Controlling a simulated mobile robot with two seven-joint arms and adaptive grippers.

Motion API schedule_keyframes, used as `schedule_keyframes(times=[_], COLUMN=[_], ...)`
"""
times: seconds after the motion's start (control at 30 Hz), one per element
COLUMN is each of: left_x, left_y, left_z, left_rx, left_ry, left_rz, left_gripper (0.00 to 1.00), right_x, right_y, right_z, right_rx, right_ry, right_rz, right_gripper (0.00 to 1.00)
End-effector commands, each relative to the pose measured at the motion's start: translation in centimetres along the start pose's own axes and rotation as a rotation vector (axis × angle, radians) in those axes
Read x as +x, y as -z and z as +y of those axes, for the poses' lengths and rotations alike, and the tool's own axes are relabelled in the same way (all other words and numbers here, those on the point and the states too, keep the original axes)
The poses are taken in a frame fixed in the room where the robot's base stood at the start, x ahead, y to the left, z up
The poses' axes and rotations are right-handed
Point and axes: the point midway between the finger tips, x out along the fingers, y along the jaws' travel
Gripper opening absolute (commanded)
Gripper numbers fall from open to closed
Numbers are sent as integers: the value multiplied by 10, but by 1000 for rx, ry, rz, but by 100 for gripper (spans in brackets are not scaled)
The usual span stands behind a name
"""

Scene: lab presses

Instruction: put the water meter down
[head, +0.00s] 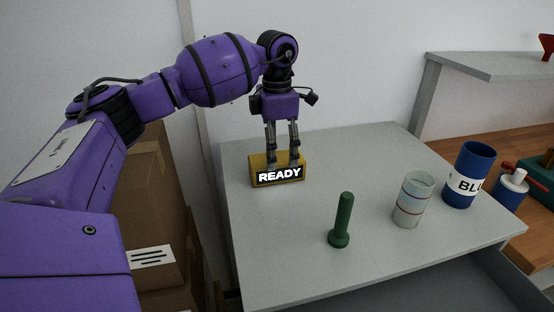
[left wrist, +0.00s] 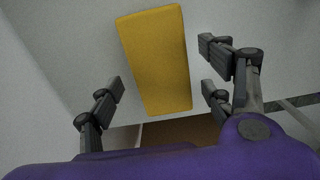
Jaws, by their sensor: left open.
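No thing in view is clearly a water meter. A yellow block (head: 256,178) with a dark panel reading READY stands near the back left of the grey table. My left gripper (head: 283,163) points down at the block from above, fingertips overlapping its upper part. In the left wrist view the plain yellow top of the block (left wrist: 155,60) shows between the spread fingers (left wrist: 163,88). Gaps show on both sides, so the gripper is open and holds nothing. How far the tips reach down beside the block I cannot tell. My right gripper is not in view.
On the grey table (head: 300,270) stand a green pin with a wide foot (head: 341,225), a clear banded cup (head: 411,205) and a blue labelled cup (head: 470,165). Cardboard boxes (head: 150,215) stand left of the table.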

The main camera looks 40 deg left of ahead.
Motion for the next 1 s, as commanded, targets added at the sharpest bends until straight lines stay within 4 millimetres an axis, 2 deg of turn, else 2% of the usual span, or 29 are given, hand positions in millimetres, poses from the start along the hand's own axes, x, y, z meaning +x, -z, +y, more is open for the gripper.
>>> schedule_keyframes(times=[0.03, 0.2, 0.4, 0.6, 1.0], left_x=[-13, -50, -78, -87, -86], left_y=[-1, -1, -1, 0, 0], left_z=[1, 0, 0, 0, 0], left_rx=[0, 0, 0, 0, 0], left_ry=[-2, -2, 0, 1, 1], left_rz=[-4, -4, -2, 1, 1], left_gripper=[73, 73, 73, 73, 73], right_x=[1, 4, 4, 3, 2], right_y=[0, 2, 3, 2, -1], right_z=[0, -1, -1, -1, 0], right_rx=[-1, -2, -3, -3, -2], right_ry=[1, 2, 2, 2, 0], right_rz=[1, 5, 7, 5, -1], right_gripper=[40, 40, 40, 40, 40])
